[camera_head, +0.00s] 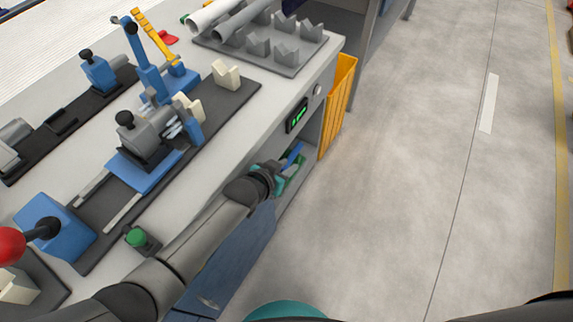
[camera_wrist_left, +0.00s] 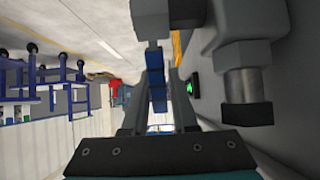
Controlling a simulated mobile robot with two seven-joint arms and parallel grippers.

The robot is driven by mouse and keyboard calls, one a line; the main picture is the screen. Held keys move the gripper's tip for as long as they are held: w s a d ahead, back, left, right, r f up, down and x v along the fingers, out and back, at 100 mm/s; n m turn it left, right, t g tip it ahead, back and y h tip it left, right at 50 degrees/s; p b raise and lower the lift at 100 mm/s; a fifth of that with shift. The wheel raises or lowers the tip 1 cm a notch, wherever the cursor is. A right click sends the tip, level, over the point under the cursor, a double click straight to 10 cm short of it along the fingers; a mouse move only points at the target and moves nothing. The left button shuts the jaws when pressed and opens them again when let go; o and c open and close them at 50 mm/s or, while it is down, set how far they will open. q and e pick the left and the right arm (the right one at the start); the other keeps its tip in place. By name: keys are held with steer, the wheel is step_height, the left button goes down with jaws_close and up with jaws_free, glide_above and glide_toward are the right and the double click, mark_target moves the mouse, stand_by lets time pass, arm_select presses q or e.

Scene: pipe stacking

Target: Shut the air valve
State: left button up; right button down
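My left gripper (camera_head: 287,170) is at the front side of the bench, below the lit green display. In the left wrist view its two fingers (camera_wrist_left: 157,90) stand apart, with a blue bar (camera_wrist_left: 156,75) between them. The bar looks like the air valve's lever; a blue piece also shows in the head view (camera_head: 293,156). Whether the fingers press on it I cannot tell. A grey fitting with a dark end (camera_wrist_left: 246,90) sits to the right of the fingers. The gripper and arm hide much of the valve. My right gripper is not in view.
The bench top (camera_head: 240,130) carries a clamp fixture (camera_head: 145,135), a green button (camera_head: 138,238), a red-knobbed lever (camera_head: 10,245) and grey pipes (camera_head: 225,15). A small display (camera_head: 297,115) is on the bench front. A yellow bin (camera_head: 338,105) stands beyond. The floor at right is clear.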

arm_select(q)
steer(key=shift+o, duration=1.3)
steer(key=shift+s+a+r, duration=0.1)
steer(key=shift+s+r, duration=0.05)
steer(key=p+v, duration=0.4)
steer(key=v, duration=0.4)
steer(key=shift+s+a+r+p, duration=0.15)
steer(key=shift+r+p, duration=0.05)
steer(key=shift+p, duration=0.15)
steer(key=p+v, duration=0.2)
steer(key=v, duration=0.4)
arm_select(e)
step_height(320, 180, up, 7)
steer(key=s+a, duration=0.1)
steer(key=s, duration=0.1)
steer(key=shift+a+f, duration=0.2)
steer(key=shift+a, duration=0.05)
arm_select(q)
steer(key=shift+s, duration=0.15)
steer(key=shift+c, duration=0.3)
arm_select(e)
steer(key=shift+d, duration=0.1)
